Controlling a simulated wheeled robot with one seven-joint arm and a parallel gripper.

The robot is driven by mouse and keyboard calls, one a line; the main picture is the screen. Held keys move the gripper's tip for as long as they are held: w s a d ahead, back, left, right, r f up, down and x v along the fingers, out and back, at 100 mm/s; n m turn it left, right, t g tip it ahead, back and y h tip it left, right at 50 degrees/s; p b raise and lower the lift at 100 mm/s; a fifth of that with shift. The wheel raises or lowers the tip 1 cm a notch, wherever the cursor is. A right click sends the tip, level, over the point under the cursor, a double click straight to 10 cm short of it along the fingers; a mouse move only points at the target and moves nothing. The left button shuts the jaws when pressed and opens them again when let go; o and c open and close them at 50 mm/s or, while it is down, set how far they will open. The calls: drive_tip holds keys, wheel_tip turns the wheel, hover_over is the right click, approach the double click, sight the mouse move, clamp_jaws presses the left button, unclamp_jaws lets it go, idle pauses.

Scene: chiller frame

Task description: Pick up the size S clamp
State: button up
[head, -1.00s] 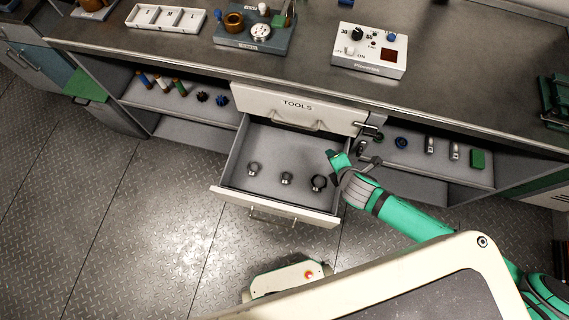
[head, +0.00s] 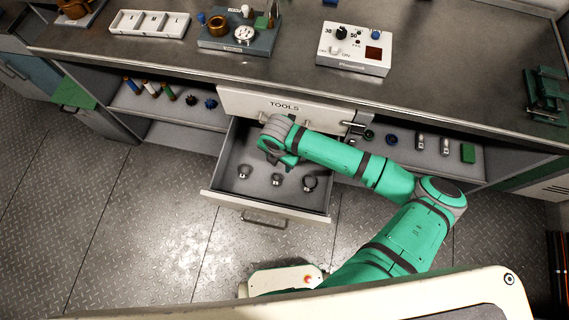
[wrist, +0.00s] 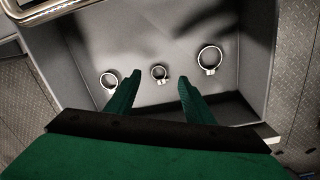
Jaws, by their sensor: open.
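Three grey ring clamps lie apart in a row in the open drawer (head: 226,188). The middle clamp (head: 277,179) looks smallest, and it also shows in the wrist view (wrist: 159,73) just beyond and between my fingertips. The left clamp (head: 244,171) looks a little larger and sits left of the left fingertip in the wrist view (wrist: 109,80). The right clamp (head: 310,182) is the largest, at the right in the wrist view (wrist: 209,60). No size letters are readable. My gripper (wrist: 158,80) is open and empty above the drawer; its fingers are partly hidden in the head view (head: 288,163).
The drawer's front wall and handle (head: 264,218) face the floor side. The TOOLS panel (head: 285,106) and the counter (head: 200,62) overhang behind my gripper. Shelves beside the drawer hold blue parts, silver parts and a green block (head: 467,152).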

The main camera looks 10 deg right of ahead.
sight(277, 177)
drive_tip(key=shift+n+g, duration=0.3)
drive_tip(key=f, duration=0.7)
drive_tip(key=a+f, duration=0.1)
drive_tip(key=f, duration=0.2)
drive_tip(key=shift+s+a+f, duration=0.1)
drive_tip(key=shift+s+f, duration=0.25)
drive_tip(key=c, duration=1.1)
